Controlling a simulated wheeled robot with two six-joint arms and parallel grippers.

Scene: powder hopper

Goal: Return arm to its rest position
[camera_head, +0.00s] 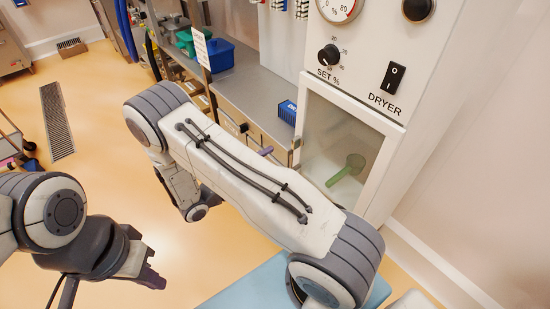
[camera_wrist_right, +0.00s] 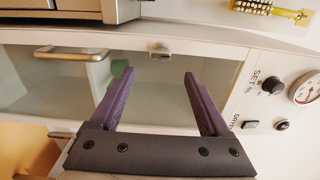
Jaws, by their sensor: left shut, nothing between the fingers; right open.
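My left gripper (camera_head: 148,278) is at the lower left of the head view, shut and empty above the floor. My right arm crosses the middle of the head view and hides most of its own gripper; a purple finger tip shows beyond the arm, near the dryer. In the right wrist view my right gripper (camera_wrist_right: 157,78) has its two purple fingers apart, with nothing between them. It faces the dryer's glass window. The white dryer (camera_head: 378,105) stands at the right. A green scoop (camera_head: 348,170) shows behind its glass, and a green patch of it shows in the right wrist view (camera_wrist_right: 120,68).
A metal counter (camera_head: 255,95) runs left of the dryer, with a blue bin (camera_head: 220,55) and a green bin (camera_head: 186,40). A small blue box (camera_head: 288,112) sits beside the dryer. A light blue surface (camera_head: 245,287) lies below my right arm.

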